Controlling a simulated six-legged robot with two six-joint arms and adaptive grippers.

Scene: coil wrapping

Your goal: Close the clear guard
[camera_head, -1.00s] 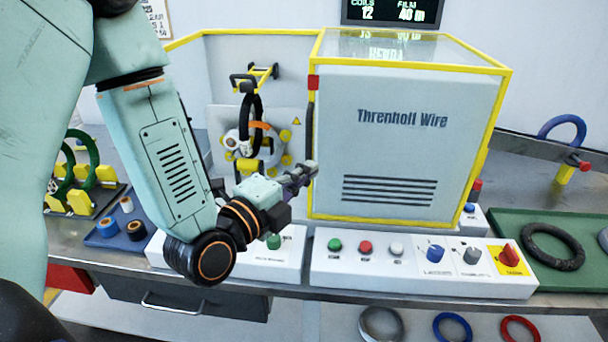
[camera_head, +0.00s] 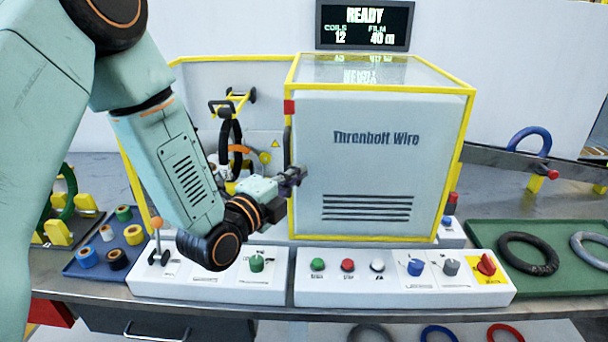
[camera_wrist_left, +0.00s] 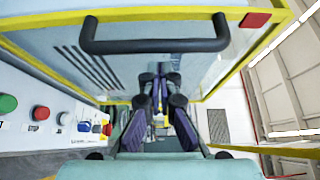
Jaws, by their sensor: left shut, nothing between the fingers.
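The clear guard (camera_head: 375,72) has yellow edges and a see-through top. It sits around the "Threnholt Wire" housing, and the wrapping area to its left lies uncovered. A dark bar handle (camera_head: 287,150) and a red block are on its left edge. In the left wrist view the handle (camera_wrist_left: 155,45) crosses the guard's face above my fingers, apart from them. My left gripper (camera_head: 300,175) is shut and empty, in front of the guard's left edge near the handle's lower end. The fingers (camera_wrist_left: 160,95) point along the guard's face. My right gripper is not in view.
A coil stand (camera_head: 232,140) with a dark ring is behind my left arm. Control panels (camera_head: 405,290) with buttons and knobs line the bench front. A green tray (camera_head: 485,235) with coils is at right, and a blue tray (camera_head: 85,270) with film rolls is at left.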

